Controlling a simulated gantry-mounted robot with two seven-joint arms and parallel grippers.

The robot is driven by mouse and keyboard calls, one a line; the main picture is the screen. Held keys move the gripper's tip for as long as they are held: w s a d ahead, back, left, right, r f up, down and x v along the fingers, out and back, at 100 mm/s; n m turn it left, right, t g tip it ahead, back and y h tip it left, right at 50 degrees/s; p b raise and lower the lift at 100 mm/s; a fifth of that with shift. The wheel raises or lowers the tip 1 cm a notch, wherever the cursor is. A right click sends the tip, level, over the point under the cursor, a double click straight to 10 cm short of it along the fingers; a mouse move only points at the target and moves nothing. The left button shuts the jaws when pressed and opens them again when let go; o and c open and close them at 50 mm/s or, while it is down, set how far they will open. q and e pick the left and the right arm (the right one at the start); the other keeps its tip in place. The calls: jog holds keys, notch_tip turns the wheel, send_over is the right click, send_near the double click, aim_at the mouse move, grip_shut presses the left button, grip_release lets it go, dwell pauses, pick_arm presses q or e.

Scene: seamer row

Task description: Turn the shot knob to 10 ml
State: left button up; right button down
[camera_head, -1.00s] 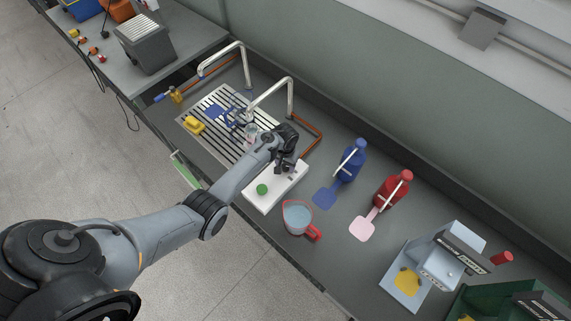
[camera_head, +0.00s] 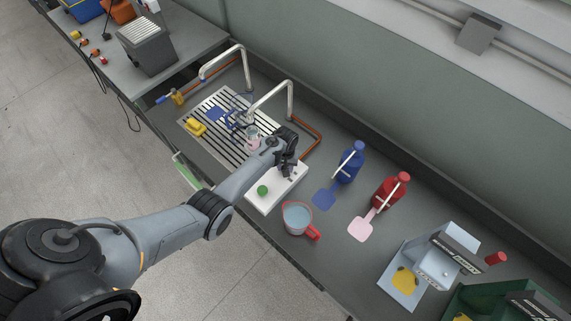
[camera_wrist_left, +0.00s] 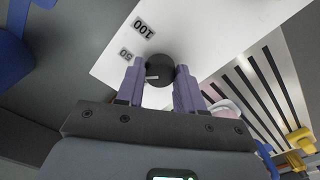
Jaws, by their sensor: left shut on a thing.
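The shot knob (camera_wrist_left: 160,70) is a round black knob with a white pointer line, on a white panel (camera_wrist_left: 225,45) in the left wrist view. Labels 100 (camera_wrist_left: 144,29) and 50 (camera_wrist_left: 125,54) are printed beside it; no 10 label is visible there. The pointer line lies to the lower left of the knob's middle. My left gripper (camera_wrist_left: 160,84) is shut on the knob, one purple finger at each side. In the head view my left gripper (camera_head: 284,171) is over the far end of the white unit (camera_head: 262,202) and hides the knob. My right gripper does not show.
A green button (camera_head: 262,190) is on the unit's near part. A red-handled jug (camera_head: 297,217) stands in front. Blue (camera_head: 350,163) and red (camera_head: 391,190) bottles stand to the right. A slatted drain grid (camera_head: 222,143) with curved taps is behind left.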

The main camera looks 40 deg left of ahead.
pick_arm(q)
jog(key=n+p, duration=0.1)
jog(key=n, duration=0.3)
jog(key=shift+n, duration=2.1)
jog(key=o, duration=1)
jog(key=shift+o, duration=0.2)
